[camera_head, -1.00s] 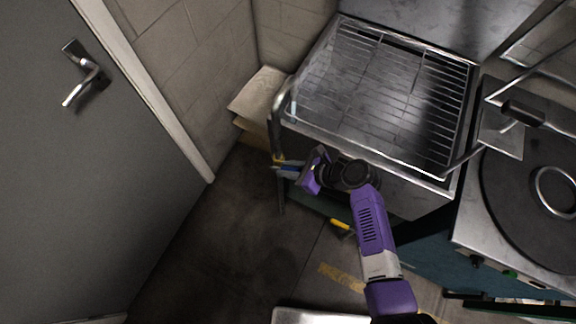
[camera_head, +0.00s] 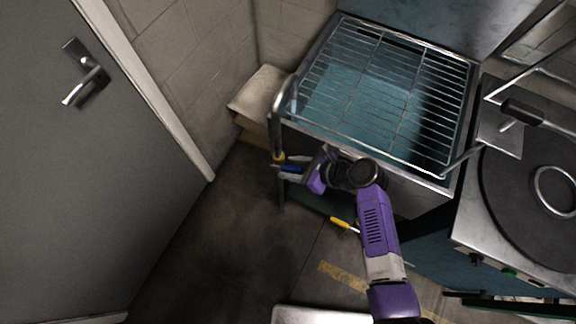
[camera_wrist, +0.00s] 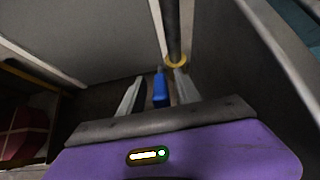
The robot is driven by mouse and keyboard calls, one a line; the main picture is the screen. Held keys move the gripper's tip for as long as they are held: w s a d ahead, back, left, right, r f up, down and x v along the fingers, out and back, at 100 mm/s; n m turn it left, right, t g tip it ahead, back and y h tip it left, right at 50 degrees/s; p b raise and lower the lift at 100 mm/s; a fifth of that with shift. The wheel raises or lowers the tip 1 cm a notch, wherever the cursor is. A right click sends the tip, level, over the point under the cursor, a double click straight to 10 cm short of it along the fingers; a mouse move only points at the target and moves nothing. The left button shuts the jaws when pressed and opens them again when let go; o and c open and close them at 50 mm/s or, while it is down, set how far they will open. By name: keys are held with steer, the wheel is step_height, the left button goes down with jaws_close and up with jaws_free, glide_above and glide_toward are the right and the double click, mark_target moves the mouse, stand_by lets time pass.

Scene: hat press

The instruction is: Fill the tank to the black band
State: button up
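The tank (camera_head: 448,180) is an open steel basin under a wire rack, with teal colour filling the inside below the wires. I cannot make out the black band or the exact water level. A curved steel pipe (camera_head: 278,122) stands at its left corner, with a brass-coloured ring low on it. A blue lever (camera_head: 289,168) sits by that ring. My gripper (camera_head: 284,171) is at the lever, left of the tank's front. In the wrist view, the blue lever (camera_wrist: 160,90) lies between the two fingers (camera_wrist: 158,88), with gaps showing on both sides.
A yellow-handled lever (camera_head: 341,222) sits low under the tank. A round dark hot plate (camera_head: 515,190) with a metal ring stands at right. A grey door (camera_head: 90,200) is at left. A small ledge (camera_head: 262,92) is by the wall. The floor (camera_head: 215,240) between is clear.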

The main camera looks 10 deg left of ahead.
mark_target(301, 170)
steer(key=v, duration=0.6)
steer(key=shift+f, duration=0.1)
steer(key=shift+c, duration=0.9)
steer(key=shift+s+d+f+b, duration=0.2)
steer(key=shift+d+f+b, duration=0.7)
steer(key=shift+d+b, duration=0.2)
steer(key=c, duration=0.7)
steer(key=s+d+f+y+b, duration=0.2)
steer(key=d+b, duration=0.3)
steer(key=d, duration=0.3)
steer(key=shift+s+f+t+b, duration=0.3)
steer(key=shift+s+f+t, duration=0.05)
steer(key=shift+s+t, duration=0.05)
steer(key=w+a, duration=0.3)
steer(key=a, duration=0.7)
steer(key=shift+w+y+p, duration=0.3)
steer(key=shift+y+p, duration=0.1)
steer(key=shift+p, duration=0.05)
